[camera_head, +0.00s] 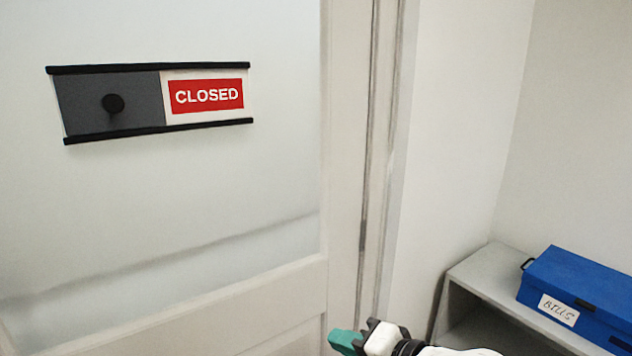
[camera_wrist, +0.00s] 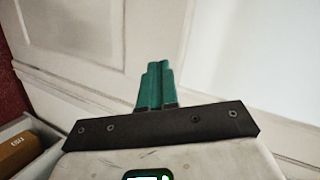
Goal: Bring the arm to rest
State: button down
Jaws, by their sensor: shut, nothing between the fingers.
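My gripper (camera_head: 342,340) shows at the bottom of the head view, right of centre, with green fingers pointing left in front of the door's lower part. In the wrist view the green fingers (camera_wrist: 157,72) lie side by side, shut and empty. They point at a pale panelled door surface (camera_wrist: 105,40). My white arm shows behind the gripper along the bottom edge of the head view, and most of it is out of the picture.
A door (camera_head: 190,190) carries a sliding sign (camera_head: 205,95) reading CLOSED, its dark slider with a black knob (camera_head: 112,103) at left. At right a grey shelf (camera_head: 482,272) bears a blue box (camera_head: 580,280) labelled BILLS. A brown box (camera_wrist: 20,150) shows at the wrist view's left edge.

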jog(key=s+d+f+n+g+h, duration=0.45)
jog(key=s+d+f+h, duration=0.35)
jog(key=s+d+f, duration=1.25)
jog(key=s+d+f+g+h, duration=0.1)
jog(key=s+f+g, duration=0.1)
jog(key=s, duration=0.4)
jog(key=s+d+f+n+g, duration=0.1)
jog(key=s+f+g, duration=0.1)
jog(key=s, duration=0.4)
jog(key=shift+s+d+f+h, duration=0.25)
jog(key=shift+s+f+h, duration=0.15)
jog(key=shift+f, duration=0.25)
jog(key=shift+d, duration=0.1)
